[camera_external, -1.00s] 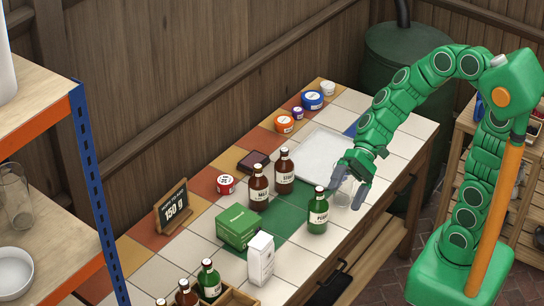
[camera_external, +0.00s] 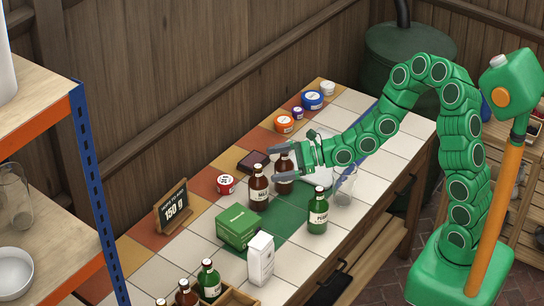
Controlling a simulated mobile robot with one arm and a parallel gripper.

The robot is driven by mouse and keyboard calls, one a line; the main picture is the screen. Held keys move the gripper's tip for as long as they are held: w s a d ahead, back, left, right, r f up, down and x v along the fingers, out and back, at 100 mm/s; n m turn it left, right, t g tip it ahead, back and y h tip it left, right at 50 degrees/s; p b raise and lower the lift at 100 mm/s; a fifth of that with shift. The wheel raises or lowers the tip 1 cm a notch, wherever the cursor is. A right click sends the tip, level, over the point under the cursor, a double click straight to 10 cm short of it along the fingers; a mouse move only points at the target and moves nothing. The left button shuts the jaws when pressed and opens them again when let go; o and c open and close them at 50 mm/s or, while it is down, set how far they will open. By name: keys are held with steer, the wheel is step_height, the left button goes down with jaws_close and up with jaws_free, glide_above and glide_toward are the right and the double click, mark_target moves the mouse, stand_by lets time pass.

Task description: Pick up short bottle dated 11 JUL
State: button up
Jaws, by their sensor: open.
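Two short brown bottles stand upright near the middle of the tiled table. The nearer brown bottle (camera_external: 258,188) has a pale label. The other brown bottle (camera_external: 284,183) stands just behind it to the right and is partly hidden by my gripper. A green bottle (camera_external: 318,212) stands to their right, nearer the front edge. The dates on the labels are too small to read. My gripper (camera_external: 276,164) is open, pointing left, with its fingers at the neck of the right brown bottle. I cannot tell whether they touch it.
A clear glass (camera_external: 345,187) stands beside the green bottle. A green box (camera_external: 237,227) and a white carton (camera_external: 260,258) stand in front. A sign (camera_external: 172,206) and a red-lidded tin (camera_external: 225,184) are at left. More bottles stand in a wooden crate (camera_external: 238,298).

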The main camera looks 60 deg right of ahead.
mark_target(253, 184)
steer(key=w+d+f+m+h, duration=0.2)
steer(key=d+f+m+h, duration=0.35)
steer(key=f, duration=0.65)
steer(key=shift+y, duration=0.55)
steer(key=shift+w+d+x, duration=0.1)
steer(key=shift+d+x, duration=0.1)
steer(key=shift+x, duration=1.65)
steer(key=shift+w+d+x, duration=0.1)
steer(key=shift+d+x, duration=0.1)
steer(key=shift+x, duration=1.6)
steer(key=shift+w+d+x, duration=0.1)
steer(key=shift+d+x, duration=0.1)
steer(key=shift+x, duration=1.65)
steer(key=c, duration=1.4)
steer(key=shift+c, duration=0.5)
steer(key=shift+r, duration=0.2)
